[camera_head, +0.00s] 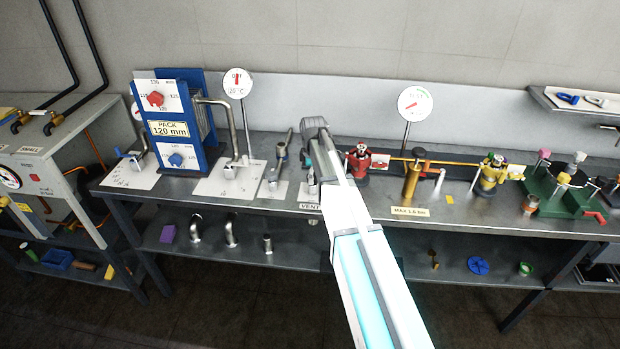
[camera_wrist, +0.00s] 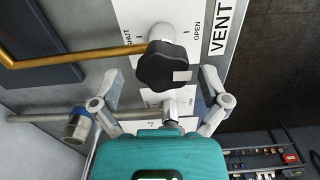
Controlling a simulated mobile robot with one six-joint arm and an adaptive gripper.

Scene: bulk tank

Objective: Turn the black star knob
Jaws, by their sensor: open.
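The black star knob (camera_wrist: 163,66) shows in the wrist view, on a white plate (camera_wrist: 135,18) marked SHUT and OPEN. A pale tab on the knob's right side points toward the right finger. My gripper (camera_wrist: 160,76) is open, with one finger to the left of the knob and one to the right. Gaps show between the knob and both fingers, and I see no contact. How deep the knob sits between the fingertips is hard to tell. In the head view my arm hides the knob, above the VENT label (camera_head: 310,206).
A brass pipe (camera_wrist: 75,57) runs in from the left to the knob's valve. A blue-banded fitting (camera_wrist: 78,125) is by the left finger. On the bench, a blue plate pack (camera_head: 185,125) stands left and a red-topped valve (camera_head: 358,158) stands close right of my arm.

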